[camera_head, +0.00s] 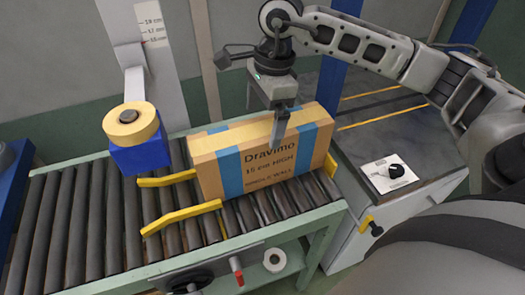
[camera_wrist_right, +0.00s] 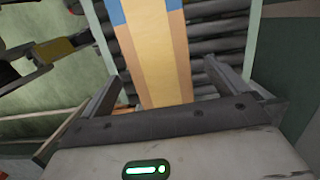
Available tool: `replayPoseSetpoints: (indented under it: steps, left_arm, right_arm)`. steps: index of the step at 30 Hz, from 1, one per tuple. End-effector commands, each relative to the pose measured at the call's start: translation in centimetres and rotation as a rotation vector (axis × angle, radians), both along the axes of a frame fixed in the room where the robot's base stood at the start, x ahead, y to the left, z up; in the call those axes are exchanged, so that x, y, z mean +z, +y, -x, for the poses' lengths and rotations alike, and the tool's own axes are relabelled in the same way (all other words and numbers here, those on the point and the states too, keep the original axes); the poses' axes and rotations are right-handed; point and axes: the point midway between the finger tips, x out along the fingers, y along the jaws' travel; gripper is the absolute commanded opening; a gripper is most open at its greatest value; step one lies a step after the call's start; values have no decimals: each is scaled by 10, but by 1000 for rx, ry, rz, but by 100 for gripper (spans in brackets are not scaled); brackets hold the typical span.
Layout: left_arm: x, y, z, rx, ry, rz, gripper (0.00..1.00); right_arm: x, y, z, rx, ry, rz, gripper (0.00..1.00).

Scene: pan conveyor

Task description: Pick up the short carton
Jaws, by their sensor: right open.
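The short carton (camera_head: 262,168) is a brown box with blue bands and a yellow tape strip along its top. Its front reads "Dravimo 15 cm HIGH SINGLE WALL". It stands upright on the roller conveyor beside the yellow guide rails. My right gripper (camera_head: 279,128) is open at the carton's top, right of its middle, with one finger in front of the printed face. The other finger is hidden in the head view. In the right wrist view the carton (camera_wrist_right: 157,60) lies between the spread fingers (camera_wrist_right: 162,70), with gaps beside it. My left gripper is not in view.
A blue tape head (camera_head: 138,158) with a tape roll (camera_head: 130,122) hangs from a post left of the carton. Yellow guide rails (camera_head: 182,217) rise above the rollers (camera_head: 88,222). A cabinet with a black knob (camera_head: 396,171) stands right of the conveyor. The left rollers are clear.

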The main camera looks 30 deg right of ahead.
Motion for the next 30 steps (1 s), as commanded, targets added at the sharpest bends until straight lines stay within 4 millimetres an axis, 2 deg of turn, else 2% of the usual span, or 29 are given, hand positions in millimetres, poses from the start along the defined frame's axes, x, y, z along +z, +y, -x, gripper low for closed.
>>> replayPoseSetpoints:
  steps: [8,15,18,26,30]
  left_arm:
    - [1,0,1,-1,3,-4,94]
    - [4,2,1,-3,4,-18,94]
    - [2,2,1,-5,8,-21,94]
    - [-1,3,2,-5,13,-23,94]
    - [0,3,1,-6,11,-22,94]
  right_arm:
    - [-22,2,0,-1,1,0,98]
    - [-57,3,1,-1,2,-1,98]
    - [-66,5,1,0,2,-1,98]
    - [-68,5,0,0,-1,-2,98]
    - [-68,5,0,0,-1,-2,59]
